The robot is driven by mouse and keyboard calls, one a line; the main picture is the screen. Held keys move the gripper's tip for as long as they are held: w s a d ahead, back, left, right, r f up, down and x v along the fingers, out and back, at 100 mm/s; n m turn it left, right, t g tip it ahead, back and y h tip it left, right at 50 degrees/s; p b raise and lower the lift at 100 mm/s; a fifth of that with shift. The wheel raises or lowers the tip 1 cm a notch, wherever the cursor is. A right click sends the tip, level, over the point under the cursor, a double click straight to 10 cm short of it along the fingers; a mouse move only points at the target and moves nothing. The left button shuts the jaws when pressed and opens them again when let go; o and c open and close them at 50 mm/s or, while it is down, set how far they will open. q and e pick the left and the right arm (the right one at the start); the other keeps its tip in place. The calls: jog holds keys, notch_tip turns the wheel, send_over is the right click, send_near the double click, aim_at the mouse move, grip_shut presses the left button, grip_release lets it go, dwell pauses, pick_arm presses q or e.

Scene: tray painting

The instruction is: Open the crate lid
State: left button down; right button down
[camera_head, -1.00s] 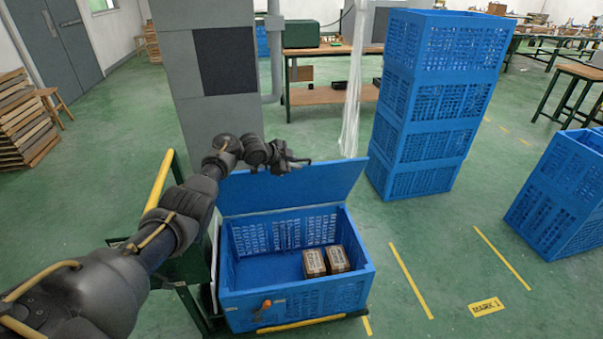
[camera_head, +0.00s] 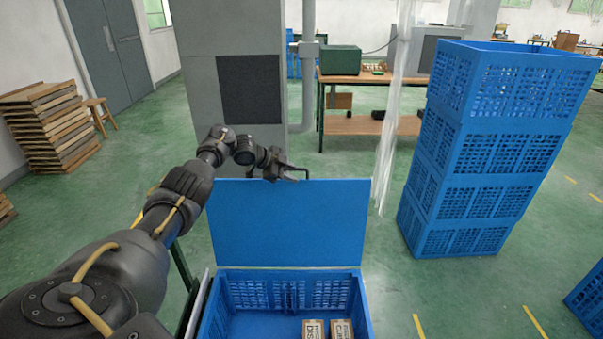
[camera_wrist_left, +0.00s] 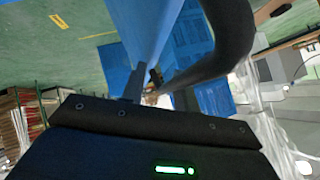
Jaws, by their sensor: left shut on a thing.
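The blue crate (camera_head: 212,316) stands low in the head view with its inside showing. Its flat blue lid (camera_head: 290,225) is raised, standing nearly upright along the crate's far edge. My left gripper (camera_head: 297,174) is at the lid's top edge, shut on it. In the left wrist view the lid (camera_wrist_left: 140,35) runs edge-on between the fingers (camera_wrist_left: 150,85). Two small brown boxes with printed labels, a left one (camera_head: 313,330) and a right one (camera_head: 342,330), sit in the crate. The crate's front is cut off. My right gripper is not in view.
A tall stack of blue crates (camera_head: 490,150) stands to the right. A grey pillar (camera_head: 210,80) with a dark panel rises behind the lid. Clear plastic sheeting (camera_head: 393,130) hangs right of it. Green floor is free between lid and stack.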

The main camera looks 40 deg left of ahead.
pick_arm(q)
jog(key=shift+s+a+f+g, duration=0.1)
jog(key=shift+a+f+g, duration=0.25)
jog(key=shift+f, duration=0.25)
jog(key=shift+s, duration=0.1)
jog(key=c, duration=1.5)
grip_release()
jog(key=shift+w+a+f, duration=0.1)
jog(key=shift+w+a, duration=0.05)
jog(key=shift+w, duration=0.05)
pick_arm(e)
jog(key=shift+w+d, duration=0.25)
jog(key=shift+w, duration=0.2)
